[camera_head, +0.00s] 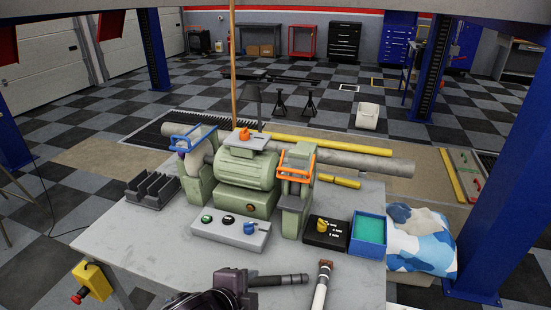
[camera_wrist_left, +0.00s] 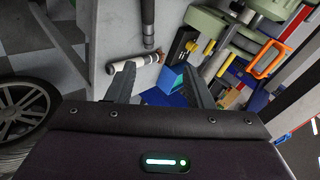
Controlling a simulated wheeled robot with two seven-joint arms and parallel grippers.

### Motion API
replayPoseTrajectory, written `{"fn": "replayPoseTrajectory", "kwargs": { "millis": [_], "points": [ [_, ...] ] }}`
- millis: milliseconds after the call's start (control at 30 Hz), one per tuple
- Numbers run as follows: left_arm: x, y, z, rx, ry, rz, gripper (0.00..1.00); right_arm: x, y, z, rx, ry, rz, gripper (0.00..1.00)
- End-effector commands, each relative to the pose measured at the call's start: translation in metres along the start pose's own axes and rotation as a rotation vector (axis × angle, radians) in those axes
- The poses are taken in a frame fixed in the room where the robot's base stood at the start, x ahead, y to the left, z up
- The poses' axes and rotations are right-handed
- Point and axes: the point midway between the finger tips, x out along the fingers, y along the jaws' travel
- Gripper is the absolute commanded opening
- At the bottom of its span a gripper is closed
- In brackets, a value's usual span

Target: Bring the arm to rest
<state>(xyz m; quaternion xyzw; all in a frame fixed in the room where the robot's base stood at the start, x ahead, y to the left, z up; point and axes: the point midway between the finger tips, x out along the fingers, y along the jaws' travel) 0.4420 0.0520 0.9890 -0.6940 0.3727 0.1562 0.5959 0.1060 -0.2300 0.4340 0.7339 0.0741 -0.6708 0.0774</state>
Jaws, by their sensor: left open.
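My left gripper (camera_head: 240,284) is at the bottom middle in the head view, over the near edge of the grey workbench (camera_head: 160,245). In the left wrist view its two dark fingers (camera_wrist_left: 158,82) stand wide apart with nothing between them. A dark rod-like tool (camera_head: 280,280) lies just right of my gripper in the head view; its end also shows in the left wrist view (camera_wrist_left: 148,25). In the head view its left end is hidden by my gripper. My right gripper is in neither view.
A white-handled tool with a brown end (camera_head: 320,287) lies to the right. Behind are a control box (camera_head: 232,232), a green grinder (camera_head: 247,168), a black knob box (camera_head: 326,233), a blue tray (camera_head: 368,250) and a blue-white bag (camera_head: 420,252). The bench's left front is clear.

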Motion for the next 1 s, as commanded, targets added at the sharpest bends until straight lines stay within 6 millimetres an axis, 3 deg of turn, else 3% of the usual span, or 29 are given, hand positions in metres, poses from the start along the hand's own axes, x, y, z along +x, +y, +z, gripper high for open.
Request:
{"fn": "replayPoseTrajectory", "kwargs": {
  "millis": [33,200,400,567,767,1000],
  "points": [
    [-0.006,0.014,0.019,-0.205,-0.062,0.036,0.47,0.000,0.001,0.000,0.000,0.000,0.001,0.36],
    [-0.029,0.056,0.071,-0.740,-0.263,0.110,0.47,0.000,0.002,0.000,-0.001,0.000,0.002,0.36],
    [-0.059,0.104,0.108,-1.187,-0.469,0.160,0.47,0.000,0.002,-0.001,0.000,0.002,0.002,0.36],
    [-0.080,0.139,0.127,-1.464,-0.619,0.181,0.47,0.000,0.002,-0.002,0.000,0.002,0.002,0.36],
    [-0.029,0.168,0.141,-1.439,-0.622,0.197,0.47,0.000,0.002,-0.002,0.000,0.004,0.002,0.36],
    [0.032,0.227,0.161,-1.432,-0.642,0.227,0.47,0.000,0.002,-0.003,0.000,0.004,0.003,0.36]
  ]
}}
